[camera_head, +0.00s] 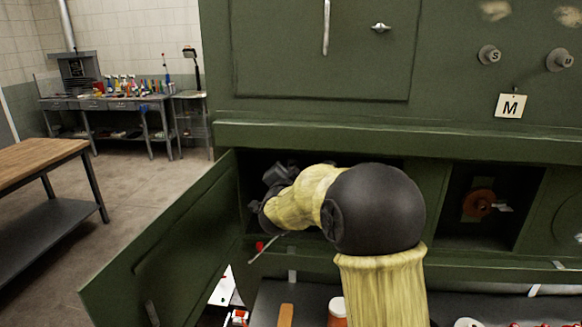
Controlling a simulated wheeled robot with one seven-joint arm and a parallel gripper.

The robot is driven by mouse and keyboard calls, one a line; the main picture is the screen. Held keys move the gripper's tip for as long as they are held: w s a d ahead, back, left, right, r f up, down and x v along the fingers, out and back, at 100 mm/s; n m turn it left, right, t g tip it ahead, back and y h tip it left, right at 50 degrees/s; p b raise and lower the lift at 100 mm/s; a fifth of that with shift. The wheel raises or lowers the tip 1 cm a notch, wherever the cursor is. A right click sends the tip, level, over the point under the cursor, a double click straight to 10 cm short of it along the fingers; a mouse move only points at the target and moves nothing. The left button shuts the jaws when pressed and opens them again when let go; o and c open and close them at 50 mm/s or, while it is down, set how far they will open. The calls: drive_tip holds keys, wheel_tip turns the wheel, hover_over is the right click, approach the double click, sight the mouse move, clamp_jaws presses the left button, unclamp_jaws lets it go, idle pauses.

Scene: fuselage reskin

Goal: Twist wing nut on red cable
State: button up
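My arm, in a yellow sleeve with a black joint, reaches into the dark open compartment (430,190) of the green panel. Its dark end, with my gripper (279,174), is at the compartment's left side, by the open door. The fingertips cannot be made out, so open or shut does not show. A small red knob (260,246) shows below the wrist, close to a thin grey rod (266,249). No wing nut or red cable can be clearly made out; my arm hides much of the compartment.
The green door (165,250) hangs open at the left. A second recess on the right holds an orange-red round part (479,204). Below is a dark shelf (260,312) with an orange handle (286,315) and a red-and-white container (337,312). A wooden table (35,162) stands far left.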

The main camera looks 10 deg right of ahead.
drive_tip(key=shift+w, duration=0.1)
clamp_jaws()
